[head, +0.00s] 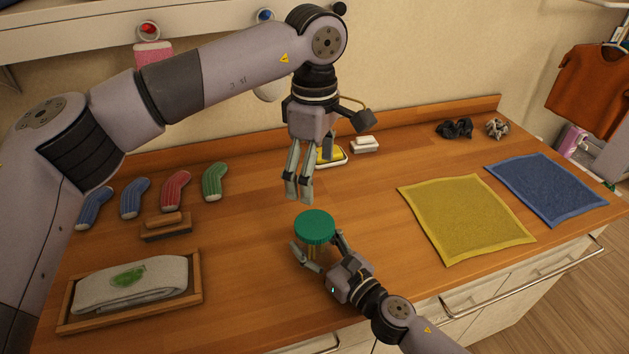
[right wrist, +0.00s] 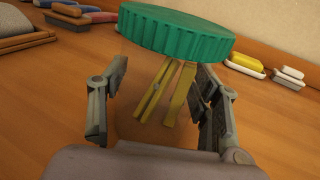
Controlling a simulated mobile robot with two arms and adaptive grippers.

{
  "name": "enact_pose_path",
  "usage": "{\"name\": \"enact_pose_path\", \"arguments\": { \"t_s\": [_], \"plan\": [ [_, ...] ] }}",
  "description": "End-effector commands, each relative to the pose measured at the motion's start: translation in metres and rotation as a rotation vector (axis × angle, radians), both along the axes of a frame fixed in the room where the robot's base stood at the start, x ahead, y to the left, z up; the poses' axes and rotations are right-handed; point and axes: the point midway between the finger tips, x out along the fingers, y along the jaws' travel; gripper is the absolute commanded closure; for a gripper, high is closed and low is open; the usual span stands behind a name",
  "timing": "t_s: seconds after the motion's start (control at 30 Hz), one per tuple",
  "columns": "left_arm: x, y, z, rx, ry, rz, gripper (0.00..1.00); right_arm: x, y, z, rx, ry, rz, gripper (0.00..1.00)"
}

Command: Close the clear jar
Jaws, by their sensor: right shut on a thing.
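The clear jar (right wrist: 154,118) stands on the wooden counter with yellow sticks inside. Its glass walls are barely visible. A ridged green lid (head: 315,226) sits over its mouth; it fills the top of the right wrist view (right wrist: 176,32). I cannot tell whether it is seated fully. My right gripper (head: 322,254) is shut on the jar, one finger on each side below the lid. My left gripper (head: 298,200) points down above and slightly left of the lid, apart from it and empty. Its fingertips look close together, but the angle hides the gap.
A wooden tray (head: 66,322) with a folded towel and green leaf-shaped item lies left, near a brush (head: 165,224) and several socks (head: 174,190). Yellow (head: 468,220) and blue (head: 547,188) cloths lie right. Soap dishes (head: 364,145) stand behind. Counter around the jar is clear.

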Motion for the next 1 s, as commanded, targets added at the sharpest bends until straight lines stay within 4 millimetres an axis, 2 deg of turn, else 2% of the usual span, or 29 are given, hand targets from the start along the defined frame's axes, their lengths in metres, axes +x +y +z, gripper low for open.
{"name": "enact_pose_path", "arguments": {
  "t_s": [0.2,0.23,0.57,0.87,1.0],
  "plan": [
    [0.0000,-0.0001,0.0001,0.000,0.000,0.000,0.12,-0.0001,-0.0001,-0.0002,0.000,0.000,0.000,1.00],
    [0.0001,-0.0001,0.0001,0.000,0.000,0.000,0.12,-0.0001,-0.0001,-0.0002,0.000,0.000,0.000,0.41],
    [0.0001,-0.0001,-0.0003,0.000,0.000,0.000,0.12,0.0000,0.0000,-0.0001,0.000,0.000,0.000,0.19],
    [0.0001,0.0000,-0.0003,0.000,0.000,0.000,0.12,-0.0004,-0.0003,-0.0001,0.000,0.000,0.000,0.19],
    [0.0001,0.0000,-0.0003,0.000,0.000,0.000,0.12,-0.0078,-0.0065,-0.0012,0.000,0.003,-0.001,0.19]
  ]
}}
